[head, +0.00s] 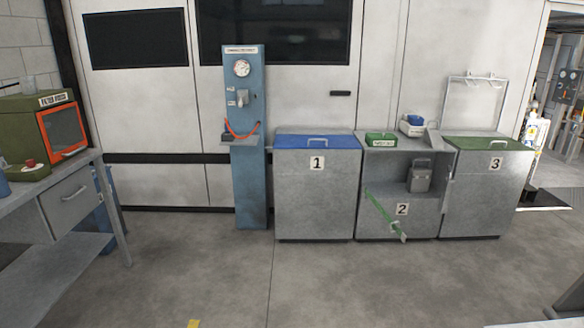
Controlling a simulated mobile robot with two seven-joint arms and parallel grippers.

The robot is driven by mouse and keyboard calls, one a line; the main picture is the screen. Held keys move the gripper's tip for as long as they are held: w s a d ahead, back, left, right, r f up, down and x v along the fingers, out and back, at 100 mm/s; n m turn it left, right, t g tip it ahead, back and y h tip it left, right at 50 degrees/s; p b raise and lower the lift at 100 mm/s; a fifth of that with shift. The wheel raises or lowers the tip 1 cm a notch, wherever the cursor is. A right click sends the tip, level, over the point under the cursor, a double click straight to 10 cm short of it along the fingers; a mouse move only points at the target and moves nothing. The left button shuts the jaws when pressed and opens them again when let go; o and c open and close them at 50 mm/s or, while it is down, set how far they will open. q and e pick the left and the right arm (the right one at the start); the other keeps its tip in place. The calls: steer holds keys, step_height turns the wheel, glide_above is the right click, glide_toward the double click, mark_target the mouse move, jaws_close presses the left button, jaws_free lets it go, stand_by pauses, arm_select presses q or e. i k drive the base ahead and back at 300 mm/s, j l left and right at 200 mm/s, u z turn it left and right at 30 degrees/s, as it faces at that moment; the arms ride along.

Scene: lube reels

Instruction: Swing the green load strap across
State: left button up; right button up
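The green load strap (383,214) shows at the front of the open grey unit marked 2 (402,209). It slants from the unit's left edge down to the right, and its lower end, with a pale end piece, is near the bottom front edge. Whether its ends are fastened is too small to tell. Neither of my grippers is in view.
The grey bin marked 1 with a blue lid (317,142) stands left of unit 2, and bin 3 with a green lid (489,144) stands right. A grey can (419,178) sits inside unit 2. A workbench (62,205) stands at left. The floor ahead is mostly clear.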

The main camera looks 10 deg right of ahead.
mark_target(379, 210)
steer(key=i+l+z, duration=0.25)
steer(key=i, duration=0.2)
steer(key=i+l+z, duration=0.2)
steer(key=i, duration=0.25)
